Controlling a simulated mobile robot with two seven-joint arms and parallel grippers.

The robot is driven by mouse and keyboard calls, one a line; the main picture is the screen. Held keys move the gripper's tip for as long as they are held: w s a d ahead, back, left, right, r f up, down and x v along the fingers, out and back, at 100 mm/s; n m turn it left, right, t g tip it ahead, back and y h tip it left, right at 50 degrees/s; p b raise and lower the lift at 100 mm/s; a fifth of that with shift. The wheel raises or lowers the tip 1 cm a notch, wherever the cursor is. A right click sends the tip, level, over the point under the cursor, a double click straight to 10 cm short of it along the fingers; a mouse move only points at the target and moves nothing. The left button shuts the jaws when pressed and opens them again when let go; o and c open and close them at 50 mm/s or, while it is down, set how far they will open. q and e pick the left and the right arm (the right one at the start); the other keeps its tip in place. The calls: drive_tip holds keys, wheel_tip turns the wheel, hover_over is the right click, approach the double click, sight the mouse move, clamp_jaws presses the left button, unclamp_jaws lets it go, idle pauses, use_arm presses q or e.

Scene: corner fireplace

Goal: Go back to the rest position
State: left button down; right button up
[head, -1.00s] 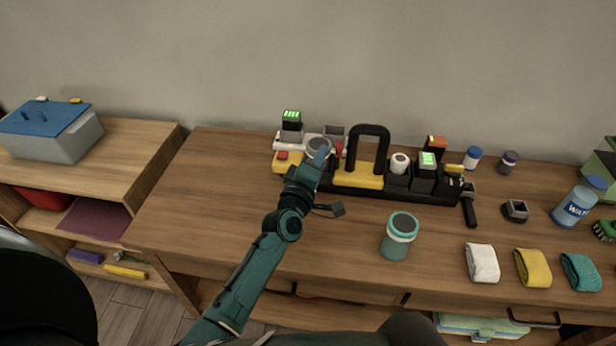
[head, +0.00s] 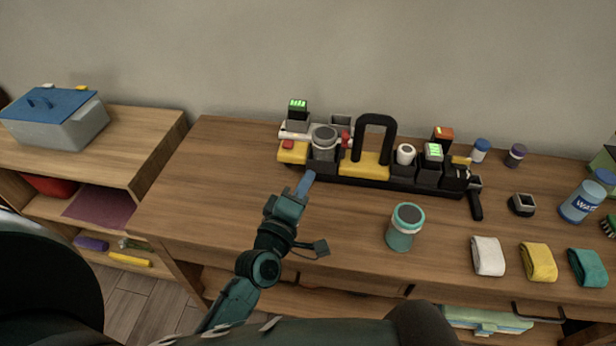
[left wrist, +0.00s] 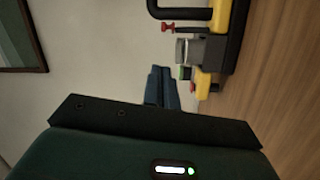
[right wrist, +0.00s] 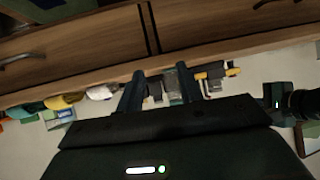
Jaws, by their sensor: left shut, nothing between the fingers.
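My left gripper (head: 305,184) is shut and empty in the head view, in front of the left end of the black and yellow caddy (head: 372,167). A grey lidded cup (head: 324,140) stands in the caddy just beyond the fingertips, apart from them. In the left wrist view the left fingers (left wrist: 161,86) are together, with the sideways caddy beyond them. My right gripper (right wrist: 158,92) shows only in the right wrist view; its fingers are spread, with no held thing visible between them. It points toward the table front and lower shelf area.
A teal jar (head: 402,228) stands on the wooden table right of my left arm. White (head: 488,256), yellow (head: 538,262) and teal (head: 587,267) cloths lie at the front right. A grey bin with a blue lid (head: 55,120) stands on the left shelf. Bare tabletop lies left of my arm.

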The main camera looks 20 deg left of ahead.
use_arm(q)
drive_tip(key=s+f+m+g, duration=0.4)
drive_tip(key=s+f+m, duration=0.2)
drive_tip(key=s+m, duration=0.2)
drive_tip(key=s+d+f+m+g+h+p, duration=0.1)
drive_tip(key=s+f+m+g, duration=0.3)
drive_tip(key=s+m, duration=0.5)
wheel_tip(320, 180, down, 3)
drive_tip(key=shift+s+d+r, duration=0.2)
drive_tip(key=shift+s+d, duration=0.05)
drive_tip(key=shift+s, duration=0.15)
